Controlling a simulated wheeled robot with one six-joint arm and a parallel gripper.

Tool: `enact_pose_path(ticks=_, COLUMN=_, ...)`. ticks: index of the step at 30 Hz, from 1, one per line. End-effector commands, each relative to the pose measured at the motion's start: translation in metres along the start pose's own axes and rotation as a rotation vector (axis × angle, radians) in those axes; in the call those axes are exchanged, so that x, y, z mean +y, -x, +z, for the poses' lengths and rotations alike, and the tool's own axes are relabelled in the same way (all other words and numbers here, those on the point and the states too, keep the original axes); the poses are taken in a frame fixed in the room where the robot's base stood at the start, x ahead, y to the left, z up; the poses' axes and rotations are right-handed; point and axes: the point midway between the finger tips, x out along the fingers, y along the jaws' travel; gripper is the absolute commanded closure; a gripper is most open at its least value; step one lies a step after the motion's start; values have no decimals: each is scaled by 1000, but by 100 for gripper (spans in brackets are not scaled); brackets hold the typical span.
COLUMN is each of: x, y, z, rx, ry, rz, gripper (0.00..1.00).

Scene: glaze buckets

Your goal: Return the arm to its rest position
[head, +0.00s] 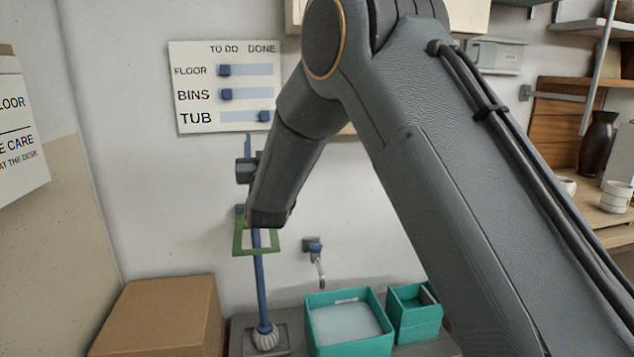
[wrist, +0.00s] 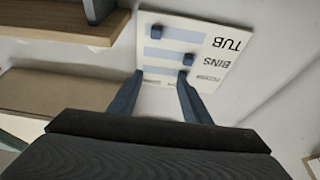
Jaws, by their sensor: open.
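My arm crosses the head view from the lower right, bends at the top and runs down to the wrist in front of the back wall. My gripper (wrist: 160,76) is open, with its two blue-grey fingers apart and nothing held between them in the wrist view. In the head view my wrist mostly hides it. The task board (head: 224,86) hangs on the wall beyond, and shows turned over in the wrist view (wrist: 208,43). Its FLOOR and BINS sliders sit at the left, under TO DO; the TUB slider (head: 264,116) sits at the right, under DONE.
A blue-handled brush (head: 260,290) stands below my wrist, near a green frame (head: 257,252). A cardboard box (head: 160,315), a larger teal bin (head: 350,349) and a smaller teal bin (head: 416,322) are below. Shelves with a dark vase (head: 597,140) and cups are at the right.

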Motion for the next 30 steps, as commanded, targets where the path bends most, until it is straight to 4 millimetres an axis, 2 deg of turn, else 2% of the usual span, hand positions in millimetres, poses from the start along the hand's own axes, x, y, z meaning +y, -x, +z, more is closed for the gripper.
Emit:
enact_pose_path(ticks=8, x=18, y=10, z=18, rx=-142, ry=3, rz=-20, gripper=56)
enact_pose_path(ticks=14, x=49, y=28, z=39, rx=-305, ry=7, rz=-26, gripper=56)
enact_pose_path(ticks=17, x=69, y=45, z=53, rx=-414, ry=9, rz=-27, gripper=56)
enact_pose_path(ticks=20, x=96, y=73, z=69, rx=-556, ry=7, rz=-21, gripper=56)
enact_pose_path(ticks=23, x=130, y=120, z=87, rx=-744, ry=2, rz=-9, gripper=56)
enact_pose_path(ticks=27, x=172, y=206, z=104, rx=-1024, ry=-16, rz=19, gripper=56)
enact_pose_path(ticks=29, x=187, y=246, z=108, rx=-1136, ry=-27, rz=35, gripper=56)
enact_pose_path(ticks=30, x=196, y=272, z=108, rx=-1207, ry=-35, rz=47, gripper=56)
